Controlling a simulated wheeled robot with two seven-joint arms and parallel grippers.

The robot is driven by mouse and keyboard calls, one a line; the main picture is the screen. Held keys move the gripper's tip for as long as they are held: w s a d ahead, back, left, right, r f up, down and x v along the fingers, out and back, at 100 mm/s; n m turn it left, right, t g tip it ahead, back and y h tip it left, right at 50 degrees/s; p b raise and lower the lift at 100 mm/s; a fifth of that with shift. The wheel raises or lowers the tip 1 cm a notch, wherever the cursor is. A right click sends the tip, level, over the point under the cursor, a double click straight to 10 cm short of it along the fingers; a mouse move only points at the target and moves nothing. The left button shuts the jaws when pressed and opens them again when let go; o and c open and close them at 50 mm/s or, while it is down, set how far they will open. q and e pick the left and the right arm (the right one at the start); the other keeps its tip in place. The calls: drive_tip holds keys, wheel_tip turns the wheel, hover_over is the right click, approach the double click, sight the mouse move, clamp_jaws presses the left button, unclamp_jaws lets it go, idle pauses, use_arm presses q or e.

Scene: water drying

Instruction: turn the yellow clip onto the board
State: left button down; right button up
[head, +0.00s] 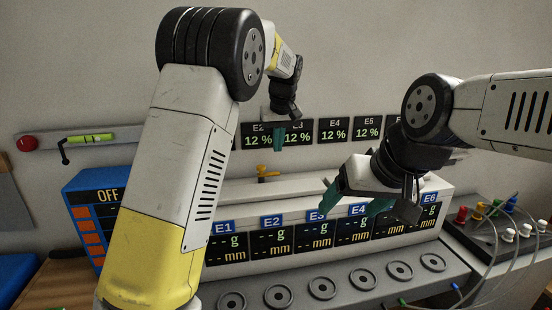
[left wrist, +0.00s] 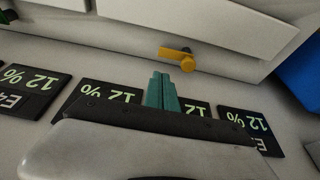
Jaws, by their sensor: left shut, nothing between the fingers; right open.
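The yellow clip (head: 265,171) shows in the head view above the white housing (head: 235,195), below the row of black "12 %" tiles (head: 333,130). In the left wrist view the clip (left wrist: 178,57) is a short yellow arm with a round end, beside a small dark piece. Which surface is the board, I cannot tell. My left gripper (head: 279,134) is shut and empty, above the clip and in front of the tiles. Its teal fingertips (left wrist: 162,92) are apart from the clip. My right gripper (head: 367,203) is open and empty in front of the housing.
A row of displays marked E1 to E6 (head: 313,236) faces front, above a grey ledge with round sockets (head: 321,288). A blue unit reading OFF (head: 85,188) stands left. A panel with coloured plugs and cables (head: 500,235) is at right. A rail with a green level (head: 90,138) is on the wall.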

sight(277, 173)
use_arm(q)
drive_tip(key=x, duration=0.9)
drive_tip(key=shift+w+f, duration=0.1)
drive_tip(key=shift+f, duration=0.1)
drive_tip(key=shift+s+d+m, duration=0.1)
drive_tip(key=shift+s+m, duration=0.15)
drive_tip(key=shift+m, duration=0.25)
drive_tip(key=shift+s+d+m+h, duration=0.1)
drive_tip(key=shift+s+m+h, duration=0.5)
drive_tip(key=shift+m, duration=0.6)
drive_tip(key=s+m, duration=0.1)
drive_tip(key=m, duration=0.1)
drive_tip(key=s+m+h, duration=0.1)
drive_tip(key=m, duration=0.1)
drive_tip(key=shift+s+d, duration=0.1)
drive_tip(key=shift+s, duration=0.25)
